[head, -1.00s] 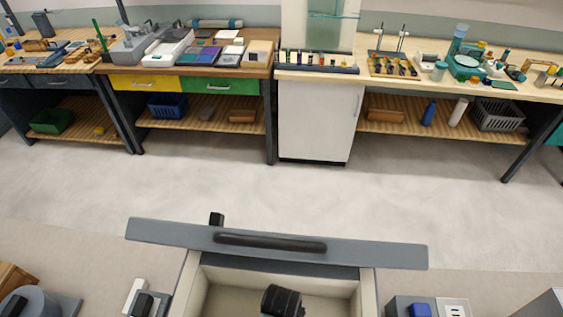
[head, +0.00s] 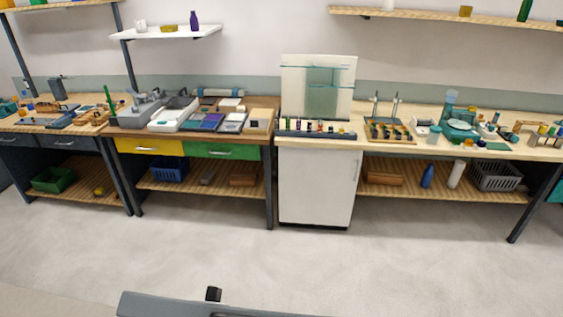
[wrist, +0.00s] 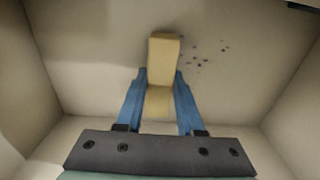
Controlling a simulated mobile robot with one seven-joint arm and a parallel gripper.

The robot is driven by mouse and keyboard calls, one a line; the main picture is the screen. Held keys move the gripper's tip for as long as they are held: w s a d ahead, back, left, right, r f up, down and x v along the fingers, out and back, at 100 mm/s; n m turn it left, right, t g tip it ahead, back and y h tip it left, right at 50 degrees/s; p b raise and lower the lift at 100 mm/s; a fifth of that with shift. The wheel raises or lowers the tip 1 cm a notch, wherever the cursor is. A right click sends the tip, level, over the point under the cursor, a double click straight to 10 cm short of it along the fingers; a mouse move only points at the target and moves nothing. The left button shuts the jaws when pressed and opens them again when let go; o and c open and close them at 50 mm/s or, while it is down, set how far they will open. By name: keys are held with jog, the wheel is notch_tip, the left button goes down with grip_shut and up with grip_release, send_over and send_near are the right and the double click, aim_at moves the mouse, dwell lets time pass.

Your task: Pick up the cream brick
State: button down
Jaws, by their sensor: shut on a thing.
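The cream brick (wrist: 164,50) shows in the wrist view, a pale yellow block between the two blue fingers of my gripper (wrist: 161,80). My gripper is shut on it, with a finger against each side. The brick and fingers are inside a cream-walled drawer. I cannot tell from this view whether the brick touches the drawer floor (wrist: 90,75). In the head view my gripper and the brick are out of sight, and only the top edge of the grey drawer front (head: 240,308) shows at the bottom.
Small dark specks (wrist: 197,55) lie on the drawer floor beside the brick. The drawer walls (wrist: 35,90) stand close around my gripper. Across an open floor (head: 200,255), benches (head: 190,133) with tools, a white cabinet (head: 317,188) and wall shelves (head: 460,15) line the wall.

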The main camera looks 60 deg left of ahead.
jog(key=shift+r, duration=0.25)
jog(key=s+d+b, duration=0.2)
jog(key=d, duration=0.1)
jog(key=shift+s, duration=0.25)
notch_tip(320, 180, up, 14)
jog(key=p, duration=0.1)
jog(key=shift+r, duration=0.1)
notch_tip(320, 180, up, 3)
jog(key=p, duration=0.4)
